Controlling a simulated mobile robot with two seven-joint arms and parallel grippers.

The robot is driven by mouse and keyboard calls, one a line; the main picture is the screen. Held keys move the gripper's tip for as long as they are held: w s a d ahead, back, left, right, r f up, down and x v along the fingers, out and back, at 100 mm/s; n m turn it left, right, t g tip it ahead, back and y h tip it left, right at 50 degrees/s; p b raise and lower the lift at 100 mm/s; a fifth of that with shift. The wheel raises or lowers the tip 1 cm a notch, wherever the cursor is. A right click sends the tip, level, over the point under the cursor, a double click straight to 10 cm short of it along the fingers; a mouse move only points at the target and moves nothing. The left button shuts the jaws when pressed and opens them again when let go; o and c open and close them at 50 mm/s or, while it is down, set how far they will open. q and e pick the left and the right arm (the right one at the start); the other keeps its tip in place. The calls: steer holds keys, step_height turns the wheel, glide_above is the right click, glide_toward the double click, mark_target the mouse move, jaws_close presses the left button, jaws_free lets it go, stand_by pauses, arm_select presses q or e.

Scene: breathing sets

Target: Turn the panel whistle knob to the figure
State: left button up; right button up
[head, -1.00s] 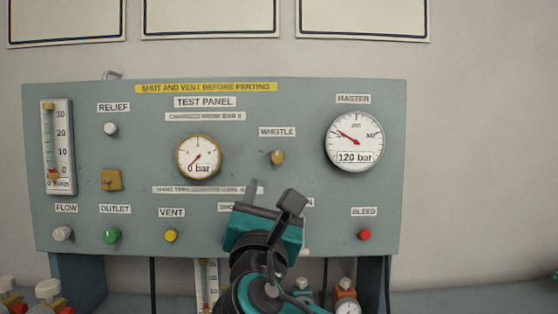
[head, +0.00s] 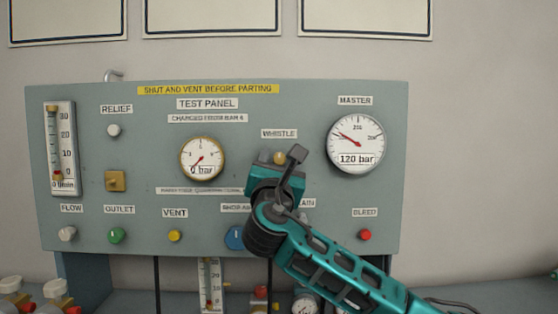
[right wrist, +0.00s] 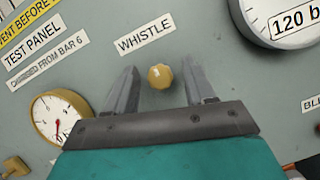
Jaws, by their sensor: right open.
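The whistle knob (head: 279,157) is a small brass-yellow knob under the WHISTLE label (head: 279,133) on the grey-green test panel (head: 70,233). In the right wrist view the knob (right wrist: 160,76) sits between the two finger ends, with a gap on each side, and a pale mark shows on its face. My right gripper (head: 279,156) is open in front of the knob and partly covers it in the head view. Its open fingers also show in the right wrist view (right wrist: 162,86). My left gripper is not in view.
The test gauge (head: 202,158) reads near 0 bar, left of the knob. The master gauge (head: 356,143) is labelled 120 bar, to the right. A blue knob (head: 235,238), a yellow vent knob (head: 174,236) and a red bleed knob (head: 364,235) sit lower on the panel.

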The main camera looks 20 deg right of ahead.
steer(key=shift+c, duration=0.5)
steer(key=c, duration=0.6)
jaws_close()
